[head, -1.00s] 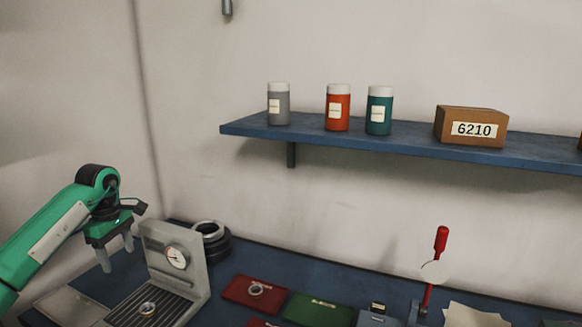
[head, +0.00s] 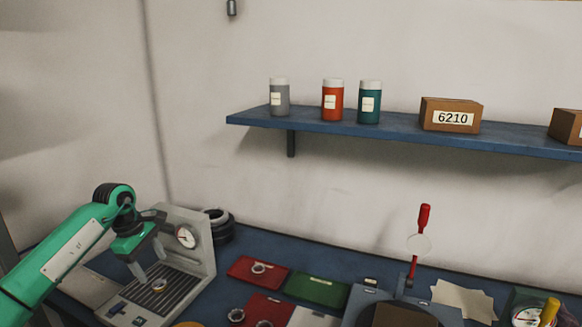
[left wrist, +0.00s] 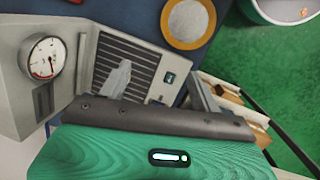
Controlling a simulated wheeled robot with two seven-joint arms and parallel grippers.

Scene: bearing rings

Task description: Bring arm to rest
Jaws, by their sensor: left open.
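My left gripper (head: 150,268) is open and empty. In the head view it overlaps the front of the grey press-like stand with a dial gauge (head: 186,236). A small metal ring (head: 159,285) sits on the stand's grooved plate, close to the fingertips in the picture; I cannot tell the gap in height. My right gripper is not in view.
Behind the stand are stacked dark rings (head: 219,228). Red (head: 245,267) and green (head: 316,290) mats lie to the right, rings on the red ones. A red-handled lever tool (head: 420,240) stands further right. A blue shelf (head: 330,128) holds jars and boxes.

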